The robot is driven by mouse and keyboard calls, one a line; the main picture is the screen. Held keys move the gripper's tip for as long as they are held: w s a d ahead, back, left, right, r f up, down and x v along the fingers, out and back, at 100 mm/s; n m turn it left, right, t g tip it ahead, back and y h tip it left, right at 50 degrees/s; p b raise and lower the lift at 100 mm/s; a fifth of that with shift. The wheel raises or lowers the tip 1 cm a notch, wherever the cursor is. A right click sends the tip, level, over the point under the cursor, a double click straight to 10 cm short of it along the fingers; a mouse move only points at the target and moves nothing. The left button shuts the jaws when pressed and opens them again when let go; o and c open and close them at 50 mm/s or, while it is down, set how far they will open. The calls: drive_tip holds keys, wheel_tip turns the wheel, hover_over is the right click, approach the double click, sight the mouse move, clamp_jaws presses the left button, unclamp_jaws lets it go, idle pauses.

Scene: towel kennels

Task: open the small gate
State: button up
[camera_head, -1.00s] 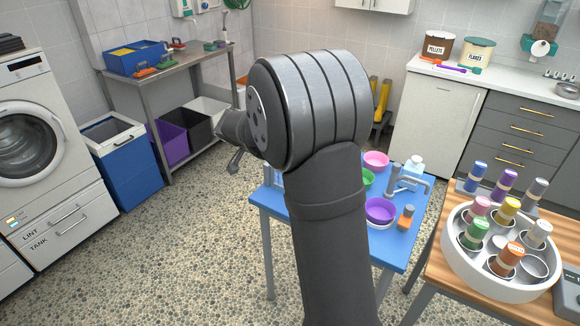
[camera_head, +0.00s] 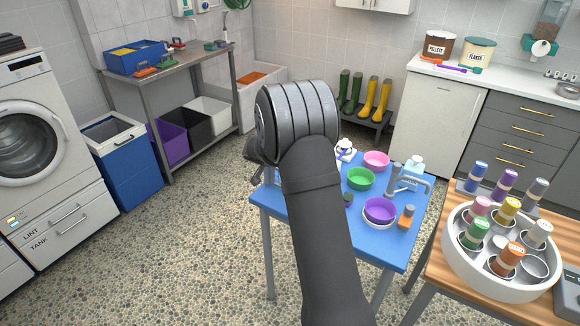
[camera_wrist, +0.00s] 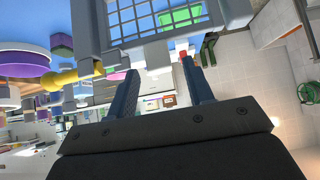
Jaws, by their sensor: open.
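The small gate (camera_wrist: 150,18), a light grey frame with a grid of bars, is at the top of the wrist view. My gripper (camera_wrist: 159,66) is open just below its frame edge, with two dark fingers apart. A small red piece (camera_wrist: 183,54) shows by the right fingertip; I cannot tell whether they touch. A yellow knobbed part (camera_wrist: 75,76) sticks out left of the gate. A green thing (camera_wrist: 180,16) shows through the bars. In the head view my arm hides the gate and my fingers.
The blue table (camera_head: 345,238) carries a green bowl (camera_head: 361,179), a pink bowl (camera_head: 376,160), a purple bowl (camera_head: 379,209), a grey tap (camera_head: 413,181) and an orange-bodied bottle (camera_head: 406,217). A wooden table (camera_head: 440,272) with a round white holder (camera_head: 462,262) stands to the right.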

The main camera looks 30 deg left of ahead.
drive_tip(key=shift+x, duration=1.4)
drive_tip(key=shift+c, duration=0.2)
clamp_jaws()
drive_tip(key=shift+s, duration=0.15)
drive_tip(key=s+a+m+g+h, duration=0.6)
drive_tip(key=s+m+h, duration=0.1)
drive_tip(key=m, duration=0.7)
drive_tip(key=shift+s+m+g+h, duration=0.3)
drive_tip(key=shift+m+h, duration=0.1)
drive_tip(key=shift+h, duration=0.4)
